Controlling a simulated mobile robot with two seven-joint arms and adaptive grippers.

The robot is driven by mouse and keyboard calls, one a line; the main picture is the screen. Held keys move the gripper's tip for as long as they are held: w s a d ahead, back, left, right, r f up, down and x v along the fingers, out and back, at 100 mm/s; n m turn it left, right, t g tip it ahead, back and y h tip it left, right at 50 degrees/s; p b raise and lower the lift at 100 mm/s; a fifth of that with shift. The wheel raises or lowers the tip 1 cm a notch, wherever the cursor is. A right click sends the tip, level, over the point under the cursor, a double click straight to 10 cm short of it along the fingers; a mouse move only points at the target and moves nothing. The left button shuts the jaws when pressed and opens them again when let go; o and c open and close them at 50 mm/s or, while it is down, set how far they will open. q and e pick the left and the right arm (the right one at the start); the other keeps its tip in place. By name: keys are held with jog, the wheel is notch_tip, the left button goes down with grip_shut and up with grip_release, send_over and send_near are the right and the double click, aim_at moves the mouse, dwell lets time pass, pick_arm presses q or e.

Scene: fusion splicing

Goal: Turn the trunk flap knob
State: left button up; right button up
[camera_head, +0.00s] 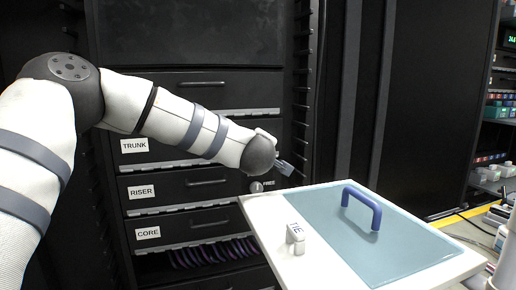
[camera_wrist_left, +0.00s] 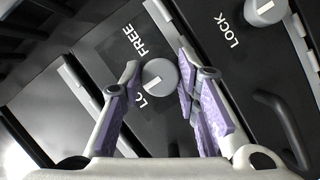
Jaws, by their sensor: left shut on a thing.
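The trunk flap carries a TRUNK label (camera_head: 134,145) in the head view and is closed in the rack. My left arm reaches across it, and the wrist hides the area where its knob would be. In the left wrist view a round grey knob (camera_wrist_left: 163,73) with a white line sits between the tips of my left gripper (camera_wrist_left: 158,82). The fingers have purple pads and are shut on the knob. FREE and part of LOCK show beside it. In the head view a bit of the left gripper (camera_head: 285,168) shows past the wrist. My right gripper is not in view.
Below are the RISER flap (camera_head: 141,192) and CORE flap (camera_head: 148,233), and a knob (camera_head: 256,187) marked FREE. Another knob (camera_wrist_left: 265,11) marked LOCK shows in the wrist view. A white table (camera_head: 258,222) with a blue mat (camera_head: 330,235), blue handle (camera_head: 375,208) and small white piece (camera_head: 297,243) stands right.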

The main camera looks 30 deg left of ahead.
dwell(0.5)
pick_arm(q)
jog(key=o, duration=1.2)
jog(key=shift+c, duration=0.2)
jog(key=v, duration=1.2)
